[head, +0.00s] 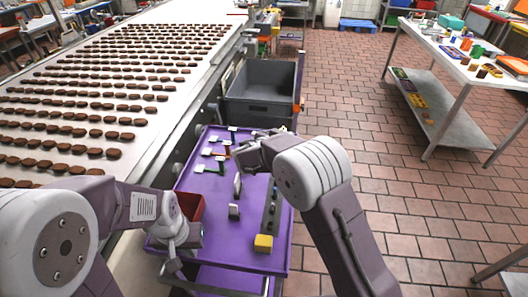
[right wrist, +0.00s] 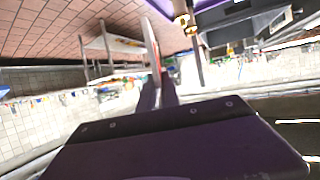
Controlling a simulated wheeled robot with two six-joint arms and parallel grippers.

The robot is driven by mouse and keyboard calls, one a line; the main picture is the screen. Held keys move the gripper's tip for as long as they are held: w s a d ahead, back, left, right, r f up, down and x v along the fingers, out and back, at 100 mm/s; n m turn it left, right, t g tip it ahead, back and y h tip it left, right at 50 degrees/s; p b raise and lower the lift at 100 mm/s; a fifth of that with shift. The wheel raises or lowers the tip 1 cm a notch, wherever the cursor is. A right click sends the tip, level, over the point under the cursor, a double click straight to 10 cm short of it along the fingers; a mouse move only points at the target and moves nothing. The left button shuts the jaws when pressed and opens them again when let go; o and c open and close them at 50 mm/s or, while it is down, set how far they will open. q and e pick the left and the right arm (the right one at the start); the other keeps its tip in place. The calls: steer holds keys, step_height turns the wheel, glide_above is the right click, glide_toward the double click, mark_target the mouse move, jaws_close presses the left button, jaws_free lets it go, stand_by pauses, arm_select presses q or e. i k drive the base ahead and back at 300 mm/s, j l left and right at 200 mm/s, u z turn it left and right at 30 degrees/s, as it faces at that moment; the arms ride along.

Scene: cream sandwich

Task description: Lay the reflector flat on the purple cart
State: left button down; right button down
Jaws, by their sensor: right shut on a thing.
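The purple cart (head: 215,244) stands beside the conveyor, with several small items on its top. My right gripper (head: 243,153) is over the far part of the cart. In the right wrist view, my right gripper (right wrist: 157,92) is shut on a thin plate, seen nearly edge-on, which I take to be the reflector (right wrist: 152,45). It stands on edge rather than flat; I cannot make it out in the head view. My left gripper (head: 171,264) hangs low at the cart's near left corner, and its finger opening is unclear.
A red bin (head: 190,206) is at the cart's left. A dark rail (head: 270,212) and yellow block (head: 263,243) lie at its right. A grey crate (head: 262,93) stands behind it. The conveyor (head: 165,105) carries rows of brown biscuits. Some purple surface is bare at front left.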

mark_target(229, 186)
steer(key=l+u, duration=0.25)
steer(key=u, duration=0.2)
steer(key=k+l+u, duration=0.15)
steer(key=u, duration=0.3)
steer(key=k+l+u, duration=0.15)
steer(key=l+u, duration=0.15)
steer(key=u, duration=0.15)
steer(key=k+l+u, duration=0.15)
steer(key=u, duration=0.3)
steer(key=l+u, duration=0.35)
steer(key=k+l+u, duration=0.1)
steer(key=u, duration=0.2)
steer(key=i+l, duration=0.1)
steer(key=l, duration=0.2)
